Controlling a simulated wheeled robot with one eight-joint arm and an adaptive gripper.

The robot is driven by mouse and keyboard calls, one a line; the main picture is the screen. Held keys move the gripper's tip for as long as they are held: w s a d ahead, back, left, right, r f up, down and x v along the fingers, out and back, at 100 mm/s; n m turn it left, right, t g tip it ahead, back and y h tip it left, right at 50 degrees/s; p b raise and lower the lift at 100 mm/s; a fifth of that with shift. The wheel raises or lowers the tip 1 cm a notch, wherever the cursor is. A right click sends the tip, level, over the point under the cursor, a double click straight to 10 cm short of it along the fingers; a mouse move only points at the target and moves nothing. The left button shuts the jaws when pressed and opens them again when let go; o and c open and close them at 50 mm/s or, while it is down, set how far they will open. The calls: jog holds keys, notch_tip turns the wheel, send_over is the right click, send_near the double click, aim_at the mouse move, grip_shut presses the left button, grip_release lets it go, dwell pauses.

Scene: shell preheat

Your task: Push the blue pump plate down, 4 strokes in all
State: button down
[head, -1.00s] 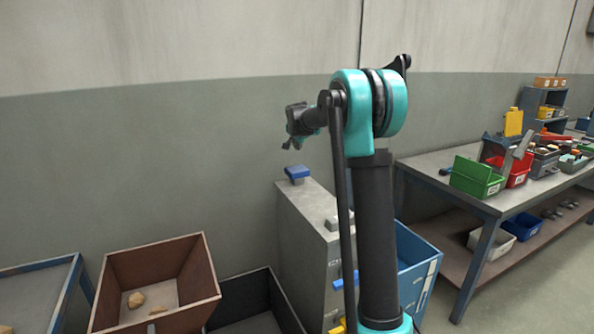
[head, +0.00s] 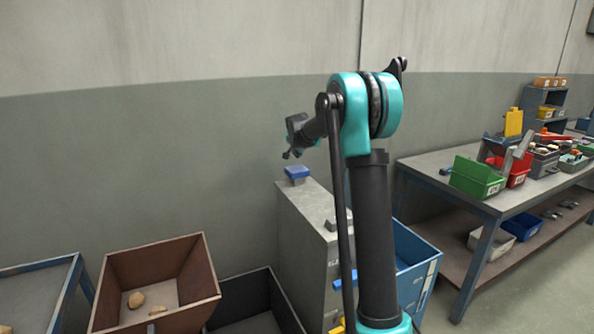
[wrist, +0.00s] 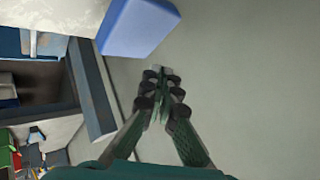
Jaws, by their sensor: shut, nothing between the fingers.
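The blue pump plate (head: 297,172) sits on top of a grey cabinet (head: 308,222), at its back left end in the head view. In the wrist view the blue plate (wrist: 139,25) is at the upper middle, ahead of and left of the fingertips. My gripper (head: 288,154) is just above and slightly left of the plate in the head view, with a small gap between them. In the wrist view my gripper (wrist: 158,72) has its fingertips together with nothing between them. How far the plate stands above its base is hard to tell.
A brown bin (head: 160,252) with a few tan lumps and a dark bin (head: 235,290) stand left of the cabinet. A blue bin (head: 428,250) is on its right. A workbench (head: 425,170) with coloured boxes is farther right. The wall is behind.

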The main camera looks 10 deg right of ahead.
aim_at(297, 169)
jog(key=shift+f, duration=1.5)
jog(key=shift+f, duration=0.15)
jog(key=shift+f, duration=0.25)
jog(key=shift+f, duration=1.7)
dwell(2.0)
jog(key=shift+r, duration=2.1)
jog(key=shift+r, duration=2.5)
